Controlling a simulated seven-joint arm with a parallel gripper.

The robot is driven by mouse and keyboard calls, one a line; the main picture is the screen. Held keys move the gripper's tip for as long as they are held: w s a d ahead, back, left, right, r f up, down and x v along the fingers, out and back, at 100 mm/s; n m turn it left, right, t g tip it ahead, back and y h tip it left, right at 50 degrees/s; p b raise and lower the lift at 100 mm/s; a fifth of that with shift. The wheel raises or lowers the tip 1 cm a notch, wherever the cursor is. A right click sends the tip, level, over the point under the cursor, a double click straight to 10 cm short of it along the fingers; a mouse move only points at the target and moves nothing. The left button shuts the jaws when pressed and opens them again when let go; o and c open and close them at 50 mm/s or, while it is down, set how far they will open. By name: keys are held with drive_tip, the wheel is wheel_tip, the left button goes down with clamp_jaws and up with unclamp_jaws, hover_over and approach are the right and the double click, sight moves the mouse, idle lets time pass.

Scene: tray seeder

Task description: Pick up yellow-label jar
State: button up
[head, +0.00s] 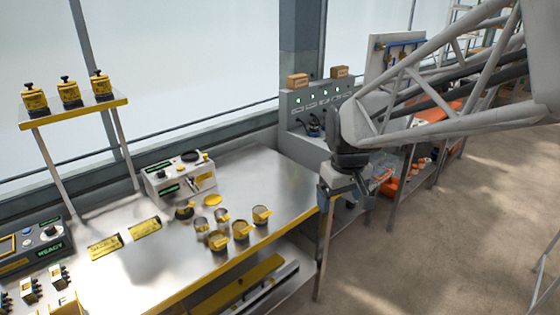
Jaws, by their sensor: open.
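Several small metal jars with yellow on them stand grouped on the steel bench (268,178), near its front right edge. The rightmost jar (261,215) is closest to the bench corner; another jar (240,229) and a third (218,241) stand to its left along the front. Smaller jars (222,215) stand just behind. The labels are too small to read, so I cannot tell which is the task's jar. My gripper (345,195) is open, hanging right of the bench corner, apart from the jars. Its fingertips show only small.
A white instrument box (180,177) stands behind the jars. Yellow plates (145,228) lie to the left. A raised shelf (75,112) holds black-and-yellow containers (69,93). A grey panel with green lights (318,105) stands beyond the bench. The bench's right rear is clear.

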drive_tip(key=w+a+f+n, duration=0.2)
drive_tip(key=w+a+f, duration=0.25)
drive_tip(key=w, duration=0.25)
drive_tip(key=w+a+f+n, duration=0.2)
drive_tip(key=w+a+f, duration=0.2)
drive_tip(key=w+a, duration=0.3)
drive_tip(key=n+g, duration=0.2)
drive_tip(key=n, duration=0.1)
hover_over(259, 206)
drive_tip(key=s+d, duration=0.1)
drive_tip(key=s, duration=0.2)
wheel_tip(259, 206, down, 12)
drive_tip(key=shift+w+r, duration=0.1)
drive_tip(key=shift+r, duration=0.15)
drive_tip(key=shift+w+a+f+n, duration=0.2)
drive_tip(key=shift+a+f+n, duration=0.1)
drive_tip(key=shift+f, duration=0.05)
drive_tip(key=shift+f, duration=1.3)
drive_tip(key=shift+d+f, duration=0.2)
drive_tip(key=shift+f, duration=2.4)
